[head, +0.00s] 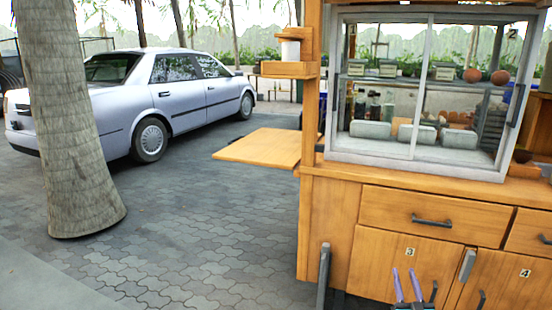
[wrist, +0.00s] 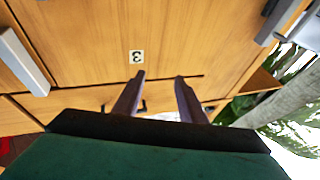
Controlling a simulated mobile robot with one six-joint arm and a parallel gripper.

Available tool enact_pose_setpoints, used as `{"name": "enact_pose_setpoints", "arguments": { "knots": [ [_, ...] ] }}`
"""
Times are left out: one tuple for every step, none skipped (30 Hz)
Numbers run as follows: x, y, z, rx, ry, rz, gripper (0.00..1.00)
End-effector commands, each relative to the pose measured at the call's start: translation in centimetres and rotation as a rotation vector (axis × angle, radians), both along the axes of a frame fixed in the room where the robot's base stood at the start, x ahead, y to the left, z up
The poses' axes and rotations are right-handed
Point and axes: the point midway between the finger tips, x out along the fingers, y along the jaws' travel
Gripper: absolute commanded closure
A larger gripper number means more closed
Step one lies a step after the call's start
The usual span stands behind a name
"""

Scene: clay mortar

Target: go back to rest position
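My gripper (head: 404,272) is low in the head view, in front of the wooden food cart's cupboard door marked 3 (head: 385,262). Its two purple fingers stand apart with nothing between them. In the wrist view my gripper (wrist: 160,75) also shows open and empty, with the fingers pointing at the wooden front and the label 3 (wrist: 136,57) just beyond the tips. I cannot tell whether the fingertips touch the wood.
A drawer with a dark handle (head: 431,220) is above the door. A glass display case (head: 415,90) stands on the cart. A wooden side shelf (head: 262,146) sticks out left. Paving (head: 210,230) is open to the left, with a tree trunk (head: 68,120) and a parked car (head: 185,95).

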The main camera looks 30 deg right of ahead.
Motion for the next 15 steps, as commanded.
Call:
{"name": "enact_pose_setpoints", "arguments": {
  "knots": [
    [1.7,1.3,0.9,0.005,0.001,0.029,0.62],
    [2.5,2.0,1.0,0.008,0.000,0.043,0.62],
    [3.6,2.9,1.2,0.012,0.001,0.062,0.62],
    [4.4,3.6,1.4,0.016,0.001,0.077,0.62],
    [5.3,4.4,1.5,0.019,0.001,0.092,0.62],
    [6.3,5.3,1.8,0.024,0.001,0.110,0.62],
    [7.1,6.0,1.9,0.029,0.002,0.122,0.62],
    [7.8,6.7,2.0,0.034,0.003,0.135,0.62],
    [8.8,7.6,2.2,0.041,0.005,0.151,0.62],
    [9.5,8.4,2.3,0.047,0.007,0.163,0.62],
    [10.2,9.1,2.4,0.053,0.009,0.175,0.62],
    [11.2,10.1,2.5,0.062,0.012,0.190,0.62],
    [11.8,10.8,2.6,0.069,0.017,0.200,0.62],
    [12.5,11.5,2.6,0.078,0.021,0.210,0.62],
    [13.4,12.4,2.6,0.088,0.028,0.223,0.62]
  ]
}}
